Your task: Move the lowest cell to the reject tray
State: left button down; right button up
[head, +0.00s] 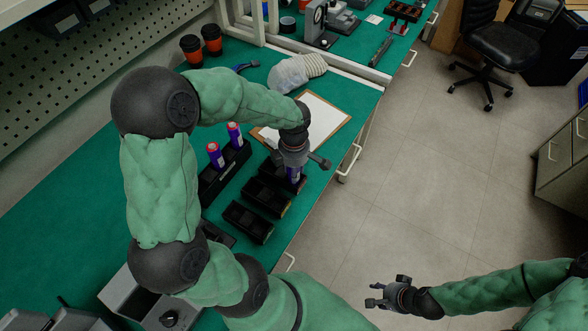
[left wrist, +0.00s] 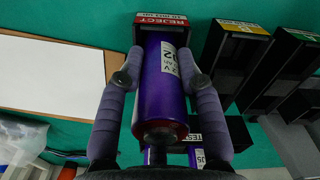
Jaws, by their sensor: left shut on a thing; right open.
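A purple cell (left wrist: 166,90) with a white label is held between the two fingers of my left gripper (left wrist: 160,78). In the head view, part of this cell (head: 294,175) shows below the gripper, over the row of black trays. The reject tray (left wrist: 157,18), black with a red and white REJECT label, shows at the far end of the cell in the left wrist view. The cell hides part of it, and I cannot tell whether the cell's end is inside. My right gripper (head: 373,296) is open and empty over the floor, away from the bench.
Two other purple cells (head: 215,155) stand upright in a black rack (head: 232,168) left of the trays. A tray with a yellow label (left wrist: 241,30) sits beside the reject tray. A clipboard (head: 325,118) lies behind. Cups (head: 211,39) stand farther back.

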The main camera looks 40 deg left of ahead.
pick_arm(q)
jog(key=shift+f+b, duration=0.2)
jog(key=shift+b, duration=0.15)
dwell(0.3)
jog(key=c, duration=0.7)
grip_release()
jog(key=shift+c, duration=0.2)
jog(key=shift+r+p, duration=1.95)
jog(key=shift+r, duration=1.05)
